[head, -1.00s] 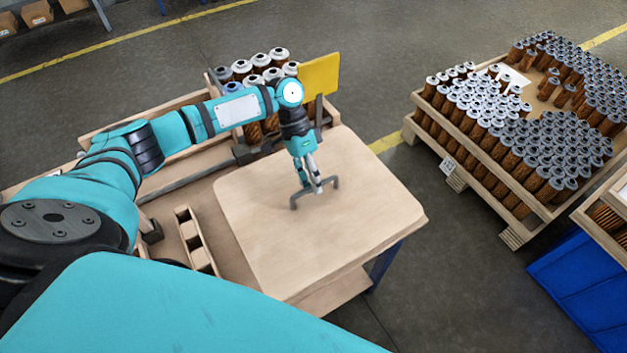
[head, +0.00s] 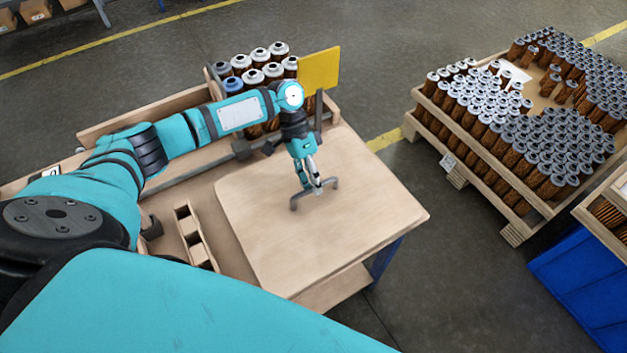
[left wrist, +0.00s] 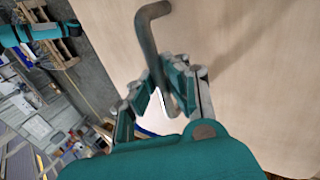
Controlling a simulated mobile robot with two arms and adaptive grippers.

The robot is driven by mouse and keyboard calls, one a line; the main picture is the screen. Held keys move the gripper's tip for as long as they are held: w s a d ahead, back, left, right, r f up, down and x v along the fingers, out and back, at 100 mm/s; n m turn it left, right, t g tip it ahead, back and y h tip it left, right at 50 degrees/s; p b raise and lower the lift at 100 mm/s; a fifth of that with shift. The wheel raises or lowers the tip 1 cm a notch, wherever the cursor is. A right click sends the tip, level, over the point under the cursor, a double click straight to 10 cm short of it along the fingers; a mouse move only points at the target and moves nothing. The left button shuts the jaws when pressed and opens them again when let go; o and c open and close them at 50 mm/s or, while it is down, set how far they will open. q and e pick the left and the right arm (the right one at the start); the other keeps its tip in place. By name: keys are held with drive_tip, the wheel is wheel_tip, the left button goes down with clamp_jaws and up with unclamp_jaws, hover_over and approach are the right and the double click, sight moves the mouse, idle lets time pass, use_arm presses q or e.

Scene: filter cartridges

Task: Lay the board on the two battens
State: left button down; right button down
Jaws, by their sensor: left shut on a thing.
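The board (head: 290,235) is a pale wooden sheet with rounded corners and a dark grey bow handle (head: 331,183) on top. It covers the front right part of the workbench in the head view. My left gripper (head: 316,188) is shut on the handle. In the left wrist view the fingers (left wrist: 168,95) close around the handle, with the board (left wrist: 250,60) behind it. I cannot tell whether the board rests on anything or hangs just above the bench. The two battens cannot be made out and may be under the board. My right gripper is not in view.
A narrow wooden rack (head: 193,236) stands on the bench left of the board. Filter cartridges (head: 262,72) and a yellow panel (head: 319,72) stand behind my left arm. A pallet (head: 446,128) crowded with cartridges and a blue bin (head: 580,292) are at the right, across clear floor.

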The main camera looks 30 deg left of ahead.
use_arm(q)
drive_tip(key=shift+f, duration=0.25)
drive_tip(key=c, duration=1.3)
unclamp_jaws()
drive_tip(key=shift+s+f, duration=0.1)
drive_tip(key=shift+f, duration=0.05)
drive_tip(key=v, duration=1.2)
